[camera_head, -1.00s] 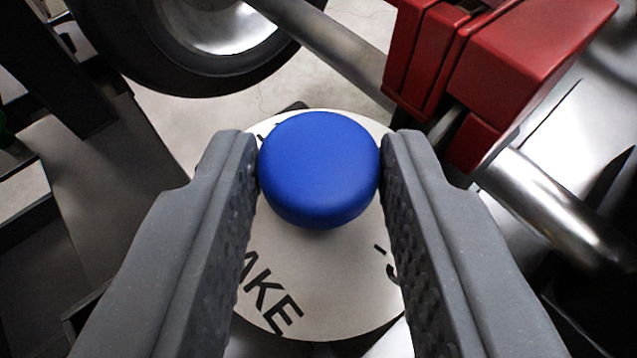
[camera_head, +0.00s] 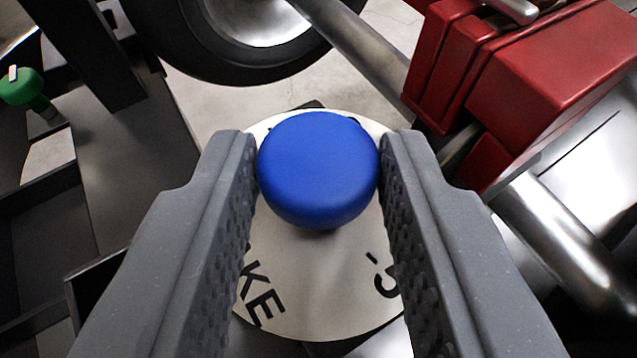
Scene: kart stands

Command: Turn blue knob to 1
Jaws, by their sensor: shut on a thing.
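The blue knob (camera_head: 318,169) is round and sits in the middle of the view, above a white round dial plate (camera_head: 318,300). My gripper (camera_head: 318,165) is shut on the knob, one grey finger touching its left side and the other its right side. On the plate, black letters "KE" show beside the left finger, and a dash with part of a "5" shows beside the right finger. The other marks on the plate are hidden by the knob and the fingers. No "1" can be made out.
A black tyre with a silver rim (camera_head: 255,25) is at the top. A red brake block (camera_head: 540,75) and a metal shaft (camera_head: 570,240) are at the right. A green knob (camera_head: 22,86) and dark frame bars are at the left.

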